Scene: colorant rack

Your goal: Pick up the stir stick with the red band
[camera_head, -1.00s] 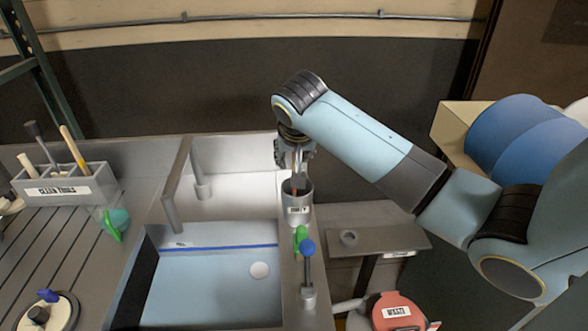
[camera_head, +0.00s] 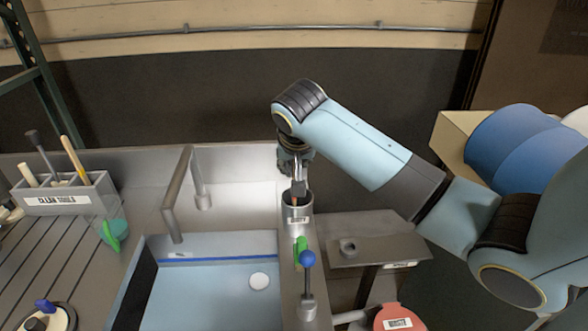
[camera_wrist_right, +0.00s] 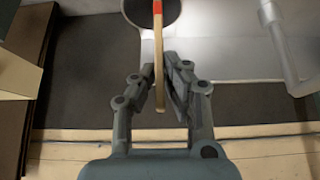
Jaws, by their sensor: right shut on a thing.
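The stir stick is a thin wooden stick with a red band (camera_wrist_right: 157,7) near the top edge of the right wrist view. My right gripper (camera_wrist_right: 161,90) is shut on the stick, its two fingers on either side of the wood. In the head view my right gripper (camera_head: 299,188) points down just above the grey cup labelled DIRTY (camera_head: 298,220). A small reddish-brown bit of the stick (camera_head: 295,200) shows at the cup's mouth. The stick's lower end is hidden in the cup. My left gripper is not in view.
A sink with blue basin (camera_head: 215,300) lies left of the cup. Green and blue-knobbed fittings (camera_head: 307,259) stand in front of it. A clean tools holder (camera_head: 65,197) is at far left, a red waste lid (camera_head: 395,318) at lower right. A grey side shelf (camera_head: 385,235) is right.

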